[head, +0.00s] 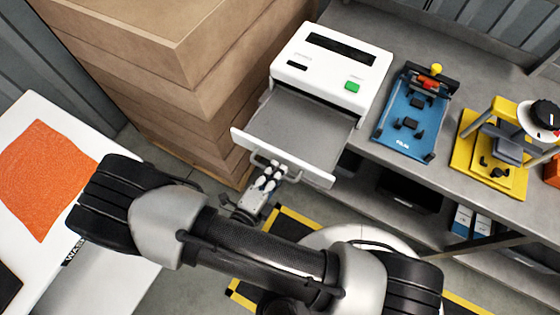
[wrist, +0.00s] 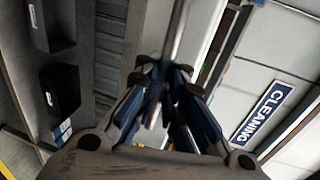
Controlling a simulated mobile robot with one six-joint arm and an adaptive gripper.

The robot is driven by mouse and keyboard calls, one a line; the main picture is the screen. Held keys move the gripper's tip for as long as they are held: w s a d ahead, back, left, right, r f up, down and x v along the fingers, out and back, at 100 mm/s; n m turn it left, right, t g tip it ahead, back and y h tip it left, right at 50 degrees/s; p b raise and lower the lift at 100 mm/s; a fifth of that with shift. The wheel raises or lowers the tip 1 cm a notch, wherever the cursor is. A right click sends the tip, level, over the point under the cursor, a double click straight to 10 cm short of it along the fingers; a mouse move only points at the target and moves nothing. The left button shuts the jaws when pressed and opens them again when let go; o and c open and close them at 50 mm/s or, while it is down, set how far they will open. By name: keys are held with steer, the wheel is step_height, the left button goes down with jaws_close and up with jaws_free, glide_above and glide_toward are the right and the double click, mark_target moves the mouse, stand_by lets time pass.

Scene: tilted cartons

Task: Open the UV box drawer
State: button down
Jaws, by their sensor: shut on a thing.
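The UV box (head: 335,62) is a white unit with a dark display strip and a green button, on the grey bench. Its drawer (head: 300,125) is pulled out towards me, with a bare grey tray inside and a white front panel (head: 310,172). A bar handle runs along the front panel. My gripper (head: 268,176) is at this handle, left of the panel's middle, with its fingers shut on it. In the wrist view the fingers (wrist: 160,95) close around a thin grey bar (wrist: 180,30).
A blue fixture (head: 412,115) and a yellow press (head: 490,155) stand on the bench to the right. Stacked cartons (head: 170,60) rise close to the left of the UV box. A white table (head: 115,255) with an orange cloth (head: 48,175) is at left. Black bins (head: 408,190) sit below the bench.

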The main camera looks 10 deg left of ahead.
steer(key=shift+r, duration=0.1)
steer(key=c, duration=1.7)
jaws_free()
steer(key=v, duration=1.2)
